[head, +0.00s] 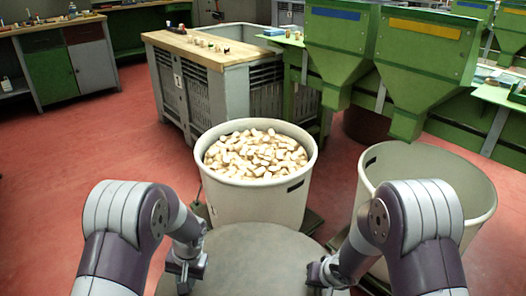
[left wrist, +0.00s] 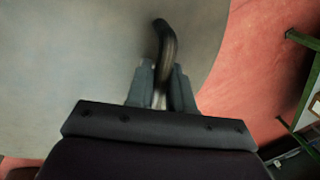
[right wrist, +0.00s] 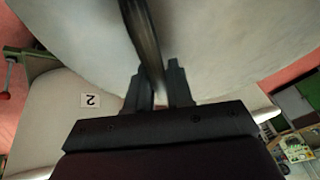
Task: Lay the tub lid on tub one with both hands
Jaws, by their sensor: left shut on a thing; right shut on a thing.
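The tub lid (head: 250,262) is a large round grey disc, held in front of a white tub full of corks (head: 255,205). I take this for tub one; its number does not show. The lid covers the tub's lower part in the head view, and the tub's top is open. My left gripper (head: 186,268) is shut on a dark handle (left wrist: 166,42) at the lid's left side. My right gripper (head: 322,272) is shut on the opposite dark handle (right wrist: 143,35). The lid fills much of both wrist views.
An empty white tub (head: 470,175) stands at the right, partly behind my right arm; a tub marked 2 (right wrist: 65,110) shows in the right wrist view. Green hoppers (head: 425,65) and a wood-topped grey crate (head: 215,50) stand behind. Red floor (head: 70,170) is clear at left.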

